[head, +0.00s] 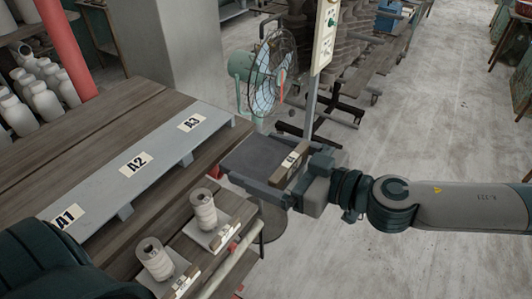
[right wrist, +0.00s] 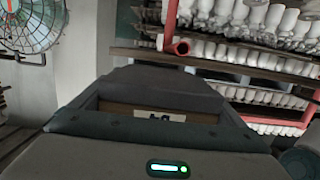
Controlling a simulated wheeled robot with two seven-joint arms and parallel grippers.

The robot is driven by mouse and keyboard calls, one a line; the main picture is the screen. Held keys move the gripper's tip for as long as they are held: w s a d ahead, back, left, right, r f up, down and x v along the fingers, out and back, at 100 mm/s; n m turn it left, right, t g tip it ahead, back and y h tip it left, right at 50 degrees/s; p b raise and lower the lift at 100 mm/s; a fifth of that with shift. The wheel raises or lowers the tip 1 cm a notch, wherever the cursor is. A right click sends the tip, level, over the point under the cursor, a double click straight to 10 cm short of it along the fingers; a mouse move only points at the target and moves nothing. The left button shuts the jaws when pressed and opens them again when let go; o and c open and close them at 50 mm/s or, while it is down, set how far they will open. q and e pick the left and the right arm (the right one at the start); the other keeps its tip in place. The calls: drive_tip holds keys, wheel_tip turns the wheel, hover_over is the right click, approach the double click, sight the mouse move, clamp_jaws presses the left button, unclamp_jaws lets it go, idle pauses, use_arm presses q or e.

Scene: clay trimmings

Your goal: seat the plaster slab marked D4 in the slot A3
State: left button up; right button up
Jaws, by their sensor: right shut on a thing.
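A flat dark grey slab (head: 257,152) with a brown front edge and a white label (head: 293,159) is in my right gripper (head: 285,183). The label is too small and tilted to read surely. The gripper is shut on the slab and holds it level, just beyond the table's right edge. The right wrist view shows the slab (right wrist: 165,78) between the fingers. The grey rack (head: 150,160) on the table carries the labels A1, A2 and A3. The slot A3 (head: 206,148) is at its far end, left of the slab; its inside is hidden. My left gripper is out of view.
A green fan (head: 262,75) and a post with a control box (head: 326,35) stand behind the held slab. The floor at right is clear.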

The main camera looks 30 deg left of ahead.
sight(238, 149)
drive_tip(key=shift+w+d+f, duration=0.1)
drive_tip(key=shift+d+f, duration=0.05)
drive_tip(key=shift+d, duration=0.05)
drive_tip(key=shift+a, duration=0.1)
drive_tip(key=shift+p, duration=0.4)
drive_tip(key=shift+w+a, duration=0.2)
drive_tip(key=shift+a, duration=2.6)
drive_tip(key=shift+p, duration=1)
drive_tip(key=shift+w+a, duration=0.15)
drive_tip(key=shift+a, duration=1.95)
idle(0.3)
